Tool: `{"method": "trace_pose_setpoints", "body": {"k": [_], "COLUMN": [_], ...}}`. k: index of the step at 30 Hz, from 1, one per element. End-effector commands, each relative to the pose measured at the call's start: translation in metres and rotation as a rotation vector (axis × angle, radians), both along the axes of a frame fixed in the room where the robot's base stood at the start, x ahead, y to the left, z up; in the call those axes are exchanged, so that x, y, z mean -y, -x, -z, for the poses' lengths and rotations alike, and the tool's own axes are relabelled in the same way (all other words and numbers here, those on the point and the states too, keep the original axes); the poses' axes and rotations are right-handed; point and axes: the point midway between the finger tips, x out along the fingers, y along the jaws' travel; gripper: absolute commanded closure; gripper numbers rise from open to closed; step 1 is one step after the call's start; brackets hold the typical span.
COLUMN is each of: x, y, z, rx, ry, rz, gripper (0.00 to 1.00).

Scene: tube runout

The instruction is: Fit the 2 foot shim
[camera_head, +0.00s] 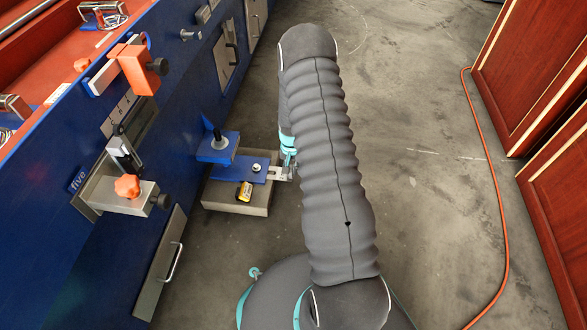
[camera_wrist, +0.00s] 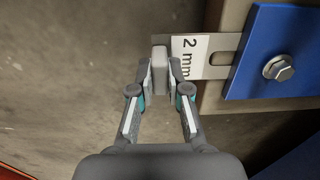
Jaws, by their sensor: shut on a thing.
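The shim (camera_wrist: 193,71), a thin pale plate marked "2 mm" with an open slot, lies level over the edge of the grey base block (camera_wrist: 215,93). My gripper (camera_wrist: 160,72) is shut on the grey upright tab at its outer end. The shim's far end meets the edge of the blue foot plate (camera_wrist: 259,72), which carries a hex bolt (camera_wrist: 279,68). Whether it passes under the plate is hidden. In the head view the shim (camera_head: 279,173) shows between the blue foot (camera_head: 238,170) and my arm, which hides most of my gripper.
A small yellow-and-black item (camera_head: 245,191) sits on the base block (camera_head: 235,203). The blue machine side (camera_head: 105,235) with an orange-knobbed bracket (camera_head: 127,187) stands at left. An orange cable (camera_head: 503,220) and red cabinets (camera_head: 535,70) are at right, with bare floor between.

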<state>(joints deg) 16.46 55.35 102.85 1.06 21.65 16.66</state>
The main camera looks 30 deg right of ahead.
Motion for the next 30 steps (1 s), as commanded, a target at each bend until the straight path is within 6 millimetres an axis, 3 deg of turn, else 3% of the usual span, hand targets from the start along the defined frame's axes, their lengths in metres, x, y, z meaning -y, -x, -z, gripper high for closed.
{"method": "trace_pose_setpoints", "body": {"k": [30], "x": [-0.029], "y": [-0.020], "z": [0.000], "rx": [0.000], "ry": [0.000], "rz": [-0.001], "gripper": [1.00]}}
